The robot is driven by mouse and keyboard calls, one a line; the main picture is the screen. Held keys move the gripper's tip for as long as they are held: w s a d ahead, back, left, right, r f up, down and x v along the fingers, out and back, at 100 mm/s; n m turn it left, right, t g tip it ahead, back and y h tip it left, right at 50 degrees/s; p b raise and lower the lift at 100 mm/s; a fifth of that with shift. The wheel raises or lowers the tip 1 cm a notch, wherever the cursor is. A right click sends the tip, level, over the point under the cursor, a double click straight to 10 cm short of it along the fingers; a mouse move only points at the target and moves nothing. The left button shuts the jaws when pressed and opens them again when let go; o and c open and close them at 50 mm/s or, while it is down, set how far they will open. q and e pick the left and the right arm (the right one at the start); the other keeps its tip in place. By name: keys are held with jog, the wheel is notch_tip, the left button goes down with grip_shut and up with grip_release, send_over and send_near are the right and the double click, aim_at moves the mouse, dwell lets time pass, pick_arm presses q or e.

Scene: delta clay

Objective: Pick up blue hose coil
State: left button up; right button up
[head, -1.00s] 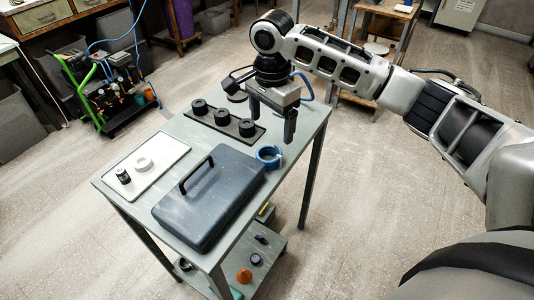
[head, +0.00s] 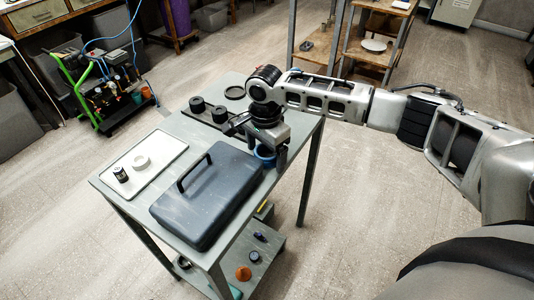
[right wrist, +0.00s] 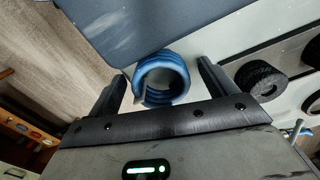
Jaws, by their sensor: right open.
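The blue hose coil (head: 265,153) lies on the grey table (head: 230,243) by its right edge, beside the dark case. In the head view my right gripper (head: 267,160) is directly over it and hides part of it. In the right wrist view the coil (right wrist: 162,80) shows as a ring between the two spread fingers of my right gripper (right wrist: 162,88). The fingers are open, with a gap on each side of the coil. My left gripper is not in view.
The dark blue case (head: 208,195) with a handle lies close to the coil. A white tray (head: 150,178) holds a white ring and a small dark jar. A black holder (head: 216,122) with black round pieces stands behind. A lower shelf (head: 262,268) holds small items.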

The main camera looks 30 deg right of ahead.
jog(key=c, duration=1)
jog(key=shift+c, duration=0.2)
